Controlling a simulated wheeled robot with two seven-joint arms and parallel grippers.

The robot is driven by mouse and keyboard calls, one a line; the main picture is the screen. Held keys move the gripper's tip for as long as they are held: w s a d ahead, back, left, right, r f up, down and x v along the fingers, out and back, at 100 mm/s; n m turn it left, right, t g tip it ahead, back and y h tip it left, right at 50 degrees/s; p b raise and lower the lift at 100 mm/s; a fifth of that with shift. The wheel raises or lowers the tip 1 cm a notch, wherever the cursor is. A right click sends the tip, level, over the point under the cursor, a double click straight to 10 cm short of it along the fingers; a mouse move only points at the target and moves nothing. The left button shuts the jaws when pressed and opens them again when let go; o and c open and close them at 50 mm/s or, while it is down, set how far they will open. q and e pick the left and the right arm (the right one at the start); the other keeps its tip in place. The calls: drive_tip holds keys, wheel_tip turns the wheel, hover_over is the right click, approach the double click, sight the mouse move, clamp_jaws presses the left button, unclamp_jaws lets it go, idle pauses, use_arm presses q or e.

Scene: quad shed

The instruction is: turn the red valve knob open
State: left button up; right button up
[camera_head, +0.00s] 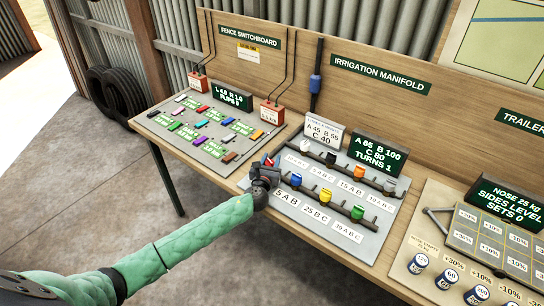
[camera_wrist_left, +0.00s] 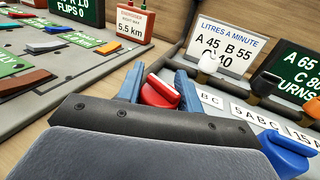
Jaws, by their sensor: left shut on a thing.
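The red valve knob (camera_wrist_left: 159,93) sits at the left end of the irrigation manifold panel. My left gripper (camera_wrist_left: 160,88) is shut on it, with one blue finger on each side. In the head view the knob (camera_head: 268,160) shows only a small red part above my left gripper (camera_head: 266,172); the rest is hidden by the gripper. The manifold panel (camera_head: 372,240) carries white, black, grey, blue, yellow, green and orange knobs. Its dark display (camera_head: 378,154) reads A 65, B 100, C 80, TURNS 1. The white card (camera_head: 323,133) reads A 45, B 55, C 40. My right gripper is not in view.
A blue knob (camera_wrist_left: 287,152) stands close to the right of my gripper, and a white knob (camera_wrist_left: 209,63) stands behind. The fence switchboard panel (camera_head: 172,142) with coloured switches lies to the left. Tyres (camera_head: 112,92) stand on the floor at the far left.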

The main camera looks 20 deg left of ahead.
use_arm(q)
drive_tip(key=n+y, duration=0.1)
drive_tip(key=y, duration=0.1)
drive_tip(key=n+y, duration=0.1)
drive_tip(key=y, duration=0.1)
drive_tip(key=shift+a+n+g, duration=0.15)
drive_tip(key=shift+n+g, duration=0.15)
drive_tip(key=shift+s+a+n+g+y, duration=0.15)
drive_tip(key=shift+n+g+y, duration=0.35)
drive_tip(key=shift+n+y, duration=0.8)
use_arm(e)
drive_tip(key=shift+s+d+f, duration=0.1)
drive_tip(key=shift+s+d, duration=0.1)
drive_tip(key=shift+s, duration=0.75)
use_arm(q)
drive_tip(key=shift+a+y, duration=0.1)
drive_tip(key=shift+y, duration=0.3)
drive_tip(key=o, duration=1)
